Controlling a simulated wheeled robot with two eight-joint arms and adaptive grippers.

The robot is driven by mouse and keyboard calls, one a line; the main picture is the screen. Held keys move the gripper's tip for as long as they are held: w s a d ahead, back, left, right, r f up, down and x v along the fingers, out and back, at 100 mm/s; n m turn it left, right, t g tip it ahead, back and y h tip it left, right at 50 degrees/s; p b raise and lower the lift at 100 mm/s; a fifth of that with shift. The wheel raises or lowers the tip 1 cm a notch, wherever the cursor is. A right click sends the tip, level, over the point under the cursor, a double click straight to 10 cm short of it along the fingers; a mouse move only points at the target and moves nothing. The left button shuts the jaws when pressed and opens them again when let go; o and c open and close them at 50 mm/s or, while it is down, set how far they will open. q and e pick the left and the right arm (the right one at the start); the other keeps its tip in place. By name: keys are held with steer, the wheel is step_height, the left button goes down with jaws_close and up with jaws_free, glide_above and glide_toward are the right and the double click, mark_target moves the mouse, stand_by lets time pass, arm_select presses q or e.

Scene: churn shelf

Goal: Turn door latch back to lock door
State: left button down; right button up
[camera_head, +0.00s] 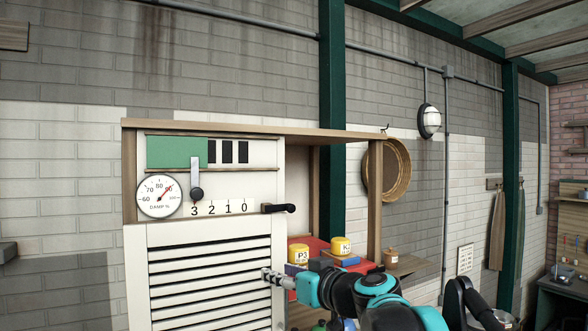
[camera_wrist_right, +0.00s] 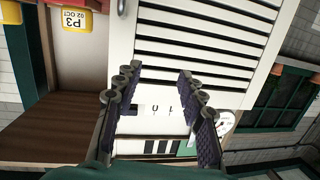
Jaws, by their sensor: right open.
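The louvred door (camera_head: 210,285) of a pale wooden cabinet appears closed in the head view. The black door latch (camera_head: 279,208) sits just above the door's upper right corner, lying roughly level with its knob end to the right. My right gripper (camera_head: 269,276) is in front of the door's right edge, below the latch and apart from it. In the wrist view my right gripper (camera_wrist_right: 157,80) is open and empty, its fingers spread before the cabinet front and door slats (camera_wrist_right: 205,40). My left gripper is not in view.
A damp gauge (camera_head: 159,196) and a black-knobbed slider (camera_head: 196,194) over a 3-to-0 scale are left of the latch. A round sieve (camera_head: 388,170) hangs at the right.

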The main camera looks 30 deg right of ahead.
mark_target(292, 208)
steer(key=d+r+m+t+h+p, duration=0.1)
steer(key=d+r+p, duration=0.1)
steer(key=d+r, duration=0.3)
steer(key=d+r+t+h+p, duration=0.1)
steer(key=d+r, duration=0.1)
steer(key=r, duration=0.5)
steer(key=w, duration=0.2)
steer(key=w+p, duration=0.1)
steer(key=w, duration=0.4)
steer(key=shift+w+d, duration=0.2)
steer(key=shift+d, duration=0.1)
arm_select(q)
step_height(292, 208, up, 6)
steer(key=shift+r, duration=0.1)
arm_select(e)
jaws_close()
